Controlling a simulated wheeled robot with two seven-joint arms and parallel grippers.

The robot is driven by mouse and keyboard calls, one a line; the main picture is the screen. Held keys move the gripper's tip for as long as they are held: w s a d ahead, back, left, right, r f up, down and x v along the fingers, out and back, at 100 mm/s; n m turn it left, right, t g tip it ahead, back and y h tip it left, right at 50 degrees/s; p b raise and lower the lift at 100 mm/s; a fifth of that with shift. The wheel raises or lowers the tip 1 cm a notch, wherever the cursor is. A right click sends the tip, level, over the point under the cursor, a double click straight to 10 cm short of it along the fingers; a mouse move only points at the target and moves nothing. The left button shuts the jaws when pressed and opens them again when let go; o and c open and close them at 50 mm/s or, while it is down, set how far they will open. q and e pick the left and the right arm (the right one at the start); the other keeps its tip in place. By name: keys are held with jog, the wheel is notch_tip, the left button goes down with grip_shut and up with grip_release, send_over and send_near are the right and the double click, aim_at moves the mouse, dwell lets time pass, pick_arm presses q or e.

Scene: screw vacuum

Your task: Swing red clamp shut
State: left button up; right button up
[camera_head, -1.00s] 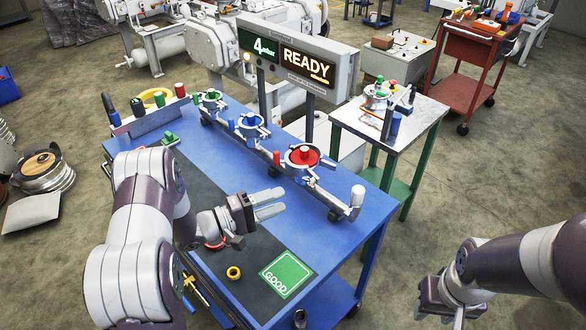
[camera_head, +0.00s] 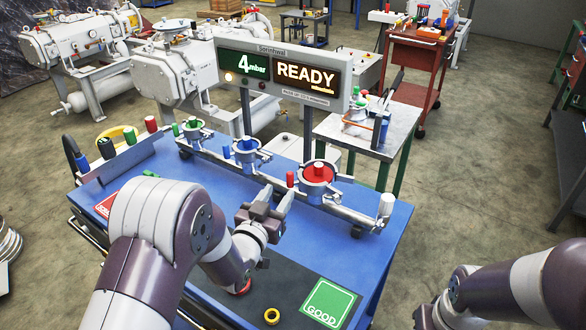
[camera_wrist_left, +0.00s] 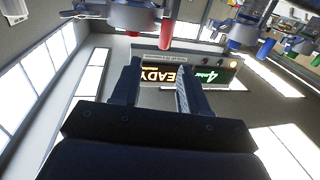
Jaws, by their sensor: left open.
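The red clamp (camera_head: 317,188) is a metal ring around a red-topped port at the right end of the pipe on the blue table (camera_head: 372,240). Its small red handle (camera_head: 290,180) stands upright on the ring's left side. The red handle also shows in the left wrist view (camera_wrist_left: 166,32), upside down, beyond the fingers. My left gripper (camera_head: 279,194) is open and empty, just in front of and slightly left of the red clamp. Its fingers (camera_wrist_left: 157,80) are apart in the wrist view. My right gripper (camera_head: 430,316) is partly cut off at the bottom edge.
Blue (camera_head: 247,152) and green (camera_head: 194,130) clamps sit farther left along the pipe. A white-capped post (camera_head: 386,206) stands at the pipe's right end. A yellow ring (camera_head: 271,316) and a green GOOD pad (camera_head: 326,304) lie at the front. A READY display (camera_head: 306,76) rises behind.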

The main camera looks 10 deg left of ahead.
aim_at(289, 176)
pick_arm(q)
jog(key=x, duration=0.7)
jog(key=p+x, duration=0.1)
jog(key=x, duration=0.3)
jog(key=shift+w+a+f, duration=0.1)
jog(key=shift+w+a, duration=0.05)
jog(key=shift+a, duration=0.15)
grip_shut()
jog(key=shift+d, duration=0.15)
